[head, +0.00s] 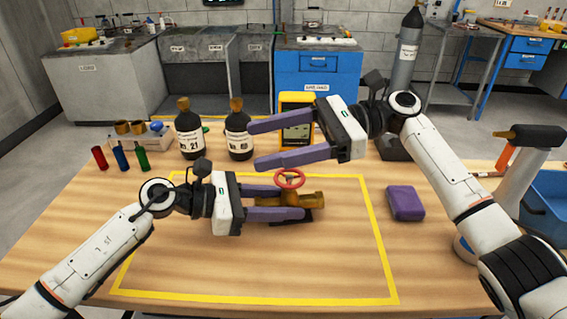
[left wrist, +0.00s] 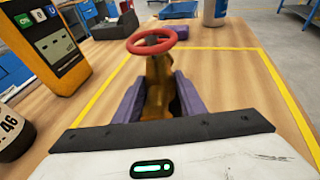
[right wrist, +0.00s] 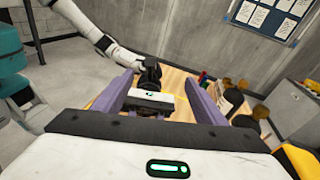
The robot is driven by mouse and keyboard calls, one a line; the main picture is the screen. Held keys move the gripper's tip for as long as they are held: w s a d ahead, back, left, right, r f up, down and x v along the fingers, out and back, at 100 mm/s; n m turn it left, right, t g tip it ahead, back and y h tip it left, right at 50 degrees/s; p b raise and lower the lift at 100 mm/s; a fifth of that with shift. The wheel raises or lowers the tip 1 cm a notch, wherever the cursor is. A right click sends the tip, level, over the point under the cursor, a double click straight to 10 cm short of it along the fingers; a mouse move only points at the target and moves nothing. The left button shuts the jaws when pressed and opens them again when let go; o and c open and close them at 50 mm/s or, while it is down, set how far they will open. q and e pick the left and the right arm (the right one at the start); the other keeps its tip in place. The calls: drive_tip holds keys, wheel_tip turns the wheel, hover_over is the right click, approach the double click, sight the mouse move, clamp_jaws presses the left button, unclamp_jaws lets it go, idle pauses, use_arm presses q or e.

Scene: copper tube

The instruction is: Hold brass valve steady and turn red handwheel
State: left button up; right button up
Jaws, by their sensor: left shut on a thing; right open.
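The brass valve (head: 315,199) lies inside the yellow rectangle on the table, with its red handwheel (head: 289,179) on top. My left gripper (head: 290,202) is shut on the brass valve, one purple finger on either side of its body. In the left wrist view the valve (left wrist: 158,85) stands between the fingers and the red handwheel (left wrist: 152,40) is clear above them. My right gripper (head: 255,145) is open and empty, above and behind the handwheel and not touching it. In the right wrist view, my left wrist shows between its open fingers (right wrist: 157,82).
Two dark bottles (head: 189,130) (head: 238,128) and a yellow meter (head: 296,120) stand behind the yellow rectangle (head: 378,240), near my right gripper. A purple block (head: 405,203) lies right of it. Red, blue and green cylinders (head: 122,156) stand left. The front of the rectangle is clear.

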drive_tip(key=t+h, duration=0.1)
drive_tip(key=d+f+t, duration=0.1)
drive_tip(key=shift+f+n+t+h, duration=0.3)
drive_tip(key=shift+n+h, duration=0.1)
drive_tip(key=shift+s+d+f+n+t+h, duration=0.2)
drive_tip(key=shift+d+n+t+h, duration=0.15)
drive_tip(key=shift+t, duration=0.35)
drive_tip(key=shift+s+d+r+n+t+h, duration=0.1)
drive_tip(key=shift+s+d+n+t+h, duration=0.15)
drive_tip(key=shift+t, duration=0.35)
drive_tip(key=shift+s+d+r+n+t+h, duration=0.15)
drive_tip(key=shift+n+t+h, duration=0.15)
drive_tip(key=shift+t, duration=0.3)
drive_tip(key=s+r+n+t, duration=0.1)
drive_tip(key=s+n+t, duration=0.1)
drive_tip(key=n+t+h, duration=0.4)
drive_tip(key=n+t, duration=0.2)
drive_tip(key=n, duration=1.1)
approach(291, 177)
drive_tip(key=x, duration=1)
drive_tip(key=shift+w+a+f, duration=0.1)
drive_tip(key=shift+w+a, duration=0.05)
